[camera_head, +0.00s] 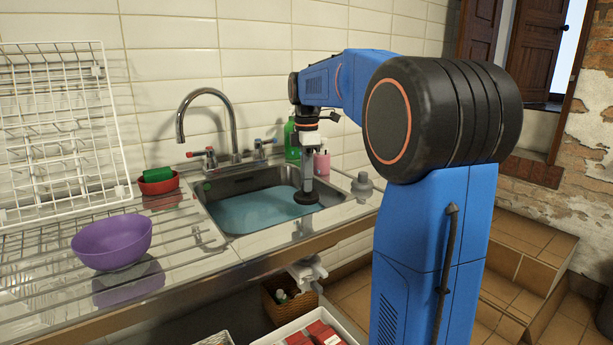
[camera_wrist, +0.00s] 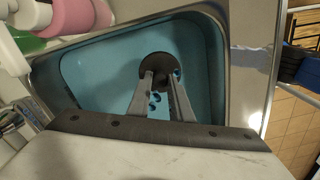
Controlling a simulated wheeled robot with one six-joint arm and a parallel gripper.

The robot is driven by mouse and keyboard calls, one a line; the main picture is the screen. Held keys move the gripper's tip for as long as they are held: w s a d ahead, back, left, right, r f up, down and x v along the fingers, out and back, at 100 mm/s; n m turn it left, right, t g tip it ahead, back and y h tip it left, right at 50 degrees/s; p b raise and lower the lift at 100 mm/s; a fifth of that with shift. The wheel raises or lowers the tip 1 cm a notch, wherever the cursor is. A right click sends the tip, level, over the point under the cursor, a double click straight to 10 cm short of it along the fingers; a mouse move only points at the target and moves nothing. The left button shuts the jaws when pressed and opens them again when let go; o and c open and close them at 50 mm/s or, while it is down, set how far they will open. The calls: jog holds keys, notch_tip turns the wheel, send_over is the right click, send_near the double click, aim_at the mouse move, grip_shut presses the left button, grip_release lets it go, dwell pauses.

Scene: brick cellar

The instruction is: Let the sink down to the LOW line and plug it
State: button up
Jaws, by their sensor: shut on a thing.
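The steel sink (camera_head: 213,194) holds blue water (camera_head: 258,212), which also fills most of the wrist view (camera_wrist: 100,75). My gripper (camera_head: 307,188) points down over the right part of the basin. Its fingers (camera_wrist: 161,80) are shut on a dark round plug (camera_head: 306,199), which shows as a black disc in the wrist view (camera_wrist: 158,66). The plug is at or just above the water; I cannot tell if it touches. Small dark spots (camera_wrist: 155,101), perhaps drain holes, show between the fingers. I cannot make out a LOW line.
A curved tap (camera_head: 180,128) with red and blue handles stands behind the sink. A green bottle (camera_head: 291,140), a pink bottle (camera_head: 322,163) and a grey knobbed piece (camera_head: 362,187) stand near the basin. A purple bowl (camera_head: 112,242) and a wire rack (camera_head: 55,130) are at left.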

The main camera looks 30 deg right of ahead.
jog(key=shift+f, duration=6.05)
dwell(2.0)
